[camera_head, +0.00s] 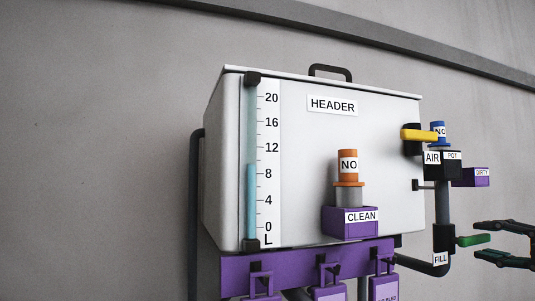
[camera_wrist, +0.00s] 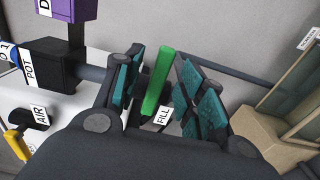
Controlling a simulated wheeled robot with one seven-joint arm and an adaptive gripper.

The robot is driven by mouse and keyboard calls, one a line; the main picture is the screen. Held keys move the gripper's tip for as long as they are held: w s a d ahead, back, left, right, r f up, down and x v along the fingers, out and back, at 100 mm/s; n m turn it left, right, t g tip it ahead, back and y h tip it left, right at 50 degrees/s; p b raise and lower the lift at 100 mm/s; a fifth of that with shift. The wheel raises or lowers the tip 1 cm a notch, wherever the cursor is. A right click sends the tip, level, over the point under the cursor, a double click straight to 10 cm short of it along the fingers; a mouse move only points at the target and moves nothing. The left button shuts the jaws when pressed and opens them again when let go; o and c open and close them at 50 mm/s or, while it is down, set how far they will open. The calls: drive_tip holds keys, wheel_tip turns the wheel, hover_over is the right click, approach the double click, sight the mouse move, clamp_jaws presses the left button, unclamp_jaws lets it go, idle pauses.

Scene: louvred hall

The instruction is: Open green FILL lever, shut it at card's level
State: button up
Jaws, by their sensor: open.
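The green FILL lever (camera_head: 474,240) sticks out sideways, nearly level, from the black valve (camera_head: 443,238) on the pipe right of the tank. My gripper (camera_head: 484,241) is open at the right edge, its fingertips above and below the lever's free end. In the wrist view the lever (camera_wrist: 158,85) stands between the two teal finger pads (camera_wrist: 163,88), with no clear grip on it. The sight tube (camera_head: 251,200) on the HEADER tank (camera_head: 310,150) shows blue liquid to about 9 on the litre scale. No card with a readable level shows.
A yellow AIR lever (camera_head: 419,135) and purple DIRTY box (camera_head: 475,177) sit above the FILL valve. A CLEAN box (camera_head: 350,222) with an orange NO piece stands before the tank.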

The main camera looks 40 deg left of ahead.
sight(484, 237)
drive_tip(key=shift+p+v, duration=1.35)
drive_tip(key=shift+v, duration=0.6)
drive_tip(key=shift+s+d, duration=0.25)
drive_tip(key=shift+d, duration=0.15)
drive_tip(key=shift+s+d, duration=0.1)
drive_tip(key=shift+d, duration=0.05)
drive_tip(key=v, duration=1.1)
drive_tip(key=shift+s+d, duration=0.15)
drive_tip(key=shift+d, duration=0.15)
drive_tip(key=shift+c, duration=0.5)
idle(0.6)
